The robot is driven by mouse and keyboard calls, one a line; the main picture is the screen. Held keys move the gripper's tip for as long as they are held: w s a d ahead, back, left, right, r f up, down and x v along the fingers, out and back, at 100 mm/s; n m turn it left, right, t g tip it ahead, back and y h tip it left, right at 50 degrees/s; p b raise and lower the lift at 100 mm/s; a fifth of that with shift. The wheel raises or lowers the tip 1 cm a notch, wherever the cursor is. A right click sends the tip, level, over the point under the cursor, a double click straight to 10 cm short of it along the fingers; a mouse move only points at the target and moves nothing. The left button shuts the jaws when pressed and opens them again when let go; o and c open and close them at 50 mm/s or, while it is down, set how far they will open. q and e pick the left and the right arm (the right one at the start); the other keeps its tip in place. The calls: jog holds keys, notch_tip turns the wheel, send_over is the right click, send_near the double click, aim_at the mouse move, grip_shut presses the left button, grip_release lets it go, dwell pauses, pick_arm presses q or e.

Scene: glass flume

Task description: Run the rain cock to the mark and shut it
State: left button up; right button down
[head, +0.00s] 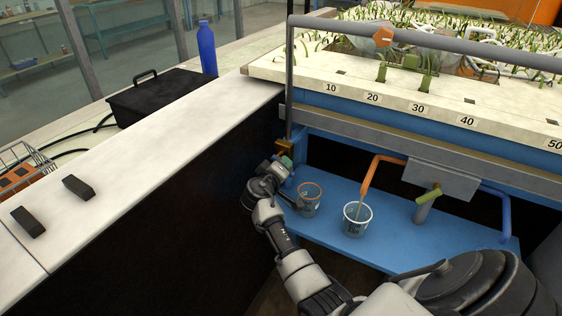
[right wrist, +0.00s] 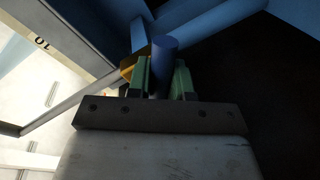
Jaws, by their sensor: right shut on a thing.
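My right gripper (head: 285,162) is at the left end of the blue shelf, below the flume's near corner. In the right wrist view its green finger pads (right wrist: 160,80) are shut on a dark blue cylindrical handle (right wrist: 163,55). A brass-coloured fitting (right wrist: 128,67) is just behind the left pad; it also shows in the head view (head: 285,146). Whether it and the handle form one cock is hidden. A clear cup with an orange rim (head: 310,186) stands right of the gripper. A clear white-rimmed cup (head: 349,231) stands under an orange spout (head: 369,174). Marks on the cups are too small to read. My left gripper is not in view.
The blue shelf (head: 325,232) carries both cups. A grey pipe block with a yellow-green handle (head: 428,194) stands at right. A grey rail (head: 290,80) rises above the gripper. The white bench (head: 130,160) lies left. The flume edge (head: 330,72) bears numbers.

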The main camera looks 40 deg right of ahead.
jog(key=shift+r+n+g+p, duration=0.35)
jog(key=shift+n+p, duration=0.15)
jog(key=shift+n, duration=0.2)
jog(key=c, duration=1)
grip_release()
jog(key=shift+f, duration=0.1)
jog(key=shift+c, duration=0.2)
jog(key=v, duration=1)
jog(key=shift+s+a, duration=0.25)
jog(key=shift+a, duration=0.1)
